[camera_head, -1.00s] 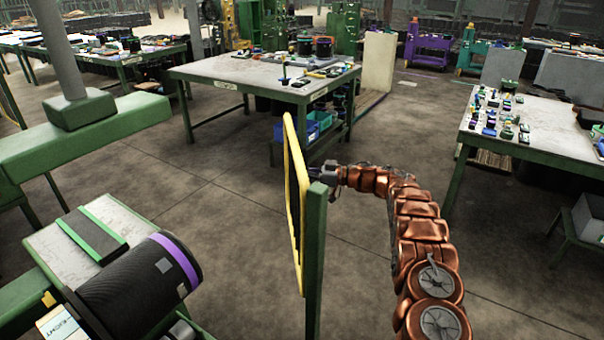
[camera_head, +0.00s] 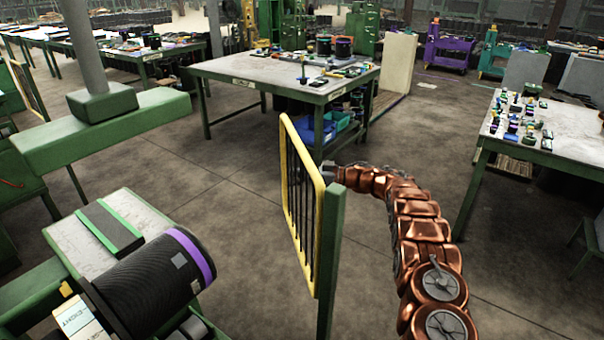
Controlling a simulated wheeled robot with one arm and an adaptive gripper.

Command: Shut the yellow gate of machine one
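The yellow gate (camera_head: 284,171) has a yellow frame with dark vertical bars. It hangs on a green post (camera_head: 331,262) and swings out from it toward the back left, standing open. The machine (camera_head: 100,128) with green parts is at the left, and a wide floor gap lies between it and the gate. My gripper (camera_head: 328,170) is behind the gate's upper right part, at the far end of my copper arm. Its fingers are mostly hidden by the gate and post, so its opening and any contact with the gate cannot be seen.
A black roller with a purple band (camera_head: 150,283) lies on the machine at lower left. A green-legged table (camera_head: 240,72) with small parts stands behind the gate. Another table (camera_head: 560,130) is at the right. The floor between machine and gate is clear.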

